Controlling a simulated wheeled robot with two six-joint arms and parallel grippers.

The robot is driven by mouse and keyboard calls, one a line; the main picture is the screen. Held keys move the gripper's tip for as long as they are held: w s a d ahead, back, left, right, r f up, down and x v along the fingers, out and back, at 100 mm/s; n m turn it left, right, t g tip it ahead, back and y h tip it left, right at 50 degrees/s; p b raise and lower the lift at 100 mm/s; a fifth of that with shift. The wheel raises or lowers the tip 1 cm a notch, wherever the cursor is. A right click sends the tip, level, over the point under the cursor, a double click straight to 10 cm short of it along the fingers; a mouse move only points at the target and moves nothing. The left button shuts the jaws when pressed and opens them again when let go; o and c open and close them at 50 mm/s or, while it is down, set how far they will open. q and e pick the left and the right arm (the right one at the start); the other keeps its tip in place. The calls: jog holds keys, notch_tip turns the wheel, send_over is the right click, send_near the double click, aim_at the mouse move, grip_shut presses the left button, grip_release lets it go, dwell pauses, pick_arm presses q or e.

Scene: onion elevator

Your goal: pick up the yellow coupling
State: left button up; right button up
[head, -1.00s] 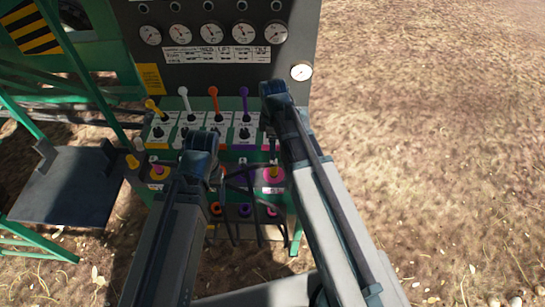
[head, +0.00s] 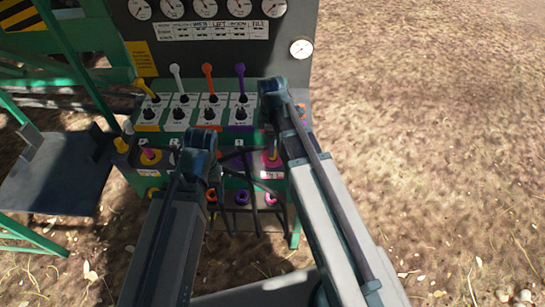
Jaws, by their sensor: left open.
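A small yellow coupling-like piece (head: 121,145) sits at the left end of the panel's lower ledge, upright or nearly so. A yellow ring with a pink centre (head: 150,156) lies just right of it. I cannot tell for sure which one is the yellow coupling. My left gripper (head: 226,166) is open, small and dark beyond my left arm's bend, to the right of both and apart from them. Its fingertips are hard to make out against dark hoses. My right gripper is hidden behind my right arm.
The control panel has gauges (head: 205,8) on top and a row of yellow, white, orange and purple levers (head: 208,82). Dark hoses (head: 257,205) hang in front of lower purple and orange ports (head: 242,197). A dark plate (head: 55,178) stands left. Bare ground lies right.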

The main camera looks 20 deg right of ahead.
jog(key=f+b, duration=0.5)
jog(key=shift+w+d+f, duration=0.15)
jog(key=shift+d, duration=0.05)
grip_shut()
dwell(0.4)
